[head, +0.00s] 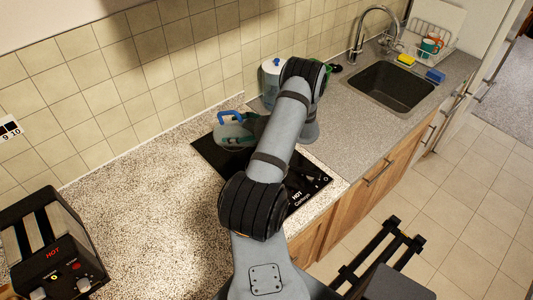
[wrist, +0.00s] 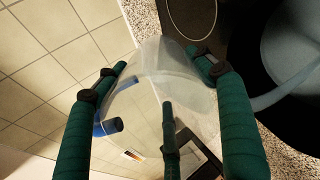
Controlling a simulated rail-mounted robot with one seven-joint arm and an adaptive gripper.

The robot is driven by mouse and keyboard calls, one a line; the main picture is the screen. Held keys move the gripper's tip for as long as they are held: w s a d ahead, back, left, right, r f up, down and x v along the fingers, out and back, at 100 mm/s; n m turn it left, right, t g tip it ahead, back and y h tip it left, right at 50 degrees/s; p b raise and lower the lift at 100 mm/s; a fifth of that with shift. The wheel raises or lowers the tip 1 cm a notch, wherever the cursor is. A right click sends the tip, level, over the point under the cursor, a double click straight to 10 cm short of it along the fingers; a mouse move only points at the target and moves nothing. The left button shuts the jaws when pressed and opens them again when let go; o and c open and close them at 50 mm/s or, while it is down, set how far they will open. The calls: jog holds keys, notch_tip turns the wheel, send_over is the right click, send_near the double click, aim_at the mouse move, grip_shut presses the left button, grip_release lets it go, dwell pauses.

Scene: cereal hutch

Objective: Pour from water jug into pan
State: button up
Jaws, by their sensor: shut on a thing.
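My gripper (wrist: 165,100) has green fingers and is shut on the water jug (wrist: 140,80), a clear jug with a blue handle. In the head view the jug (head: 234,133) is left of my forearm, above the black hob, with its blue handle at the top. The jug's exact tilt and water level are hard to tell. What seems to be the pan (wrist: 295,40), dark with a grey inside, fills the upper right of the wrist view beside the jug. In the head view my arm hides the pan, and most of my gripper.
The sink (head: 391,86) and a dish rack (head: 430,42) are at the back right. A toaster (head: 50,245) stands at the front left. The counter (head: 140,190) between toaster and hob is clear.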

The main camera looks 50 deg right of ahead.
jog(key=shift+s+r+t+b, duration=0.3)
jog(key=shift+r+t+b, duration=0.5)
jog(key=shift+t+b, duration=0.45)
dwell(3.2)
jog(key=shift+s+d+r+t+b, duration=0.1)
jog(key=shift+s+r+t+b, duration=0.25)
jog(key=shift+s+b, duration=0.3)
jog(key=shift+s+d+r+t+b, duration=0.1)
jog(key=shift+s+r+t+b, duration=0.2)
jog(key=shift+b, duration=0.55)
dwell(1.1)
jog(key=shift+s+r+t+y+b, duration=0.15)
jog(key=shift+s+t+y+b, duration=0.15)
jog(key=shift+t+b, duration=0.35)
dwell(0.3)
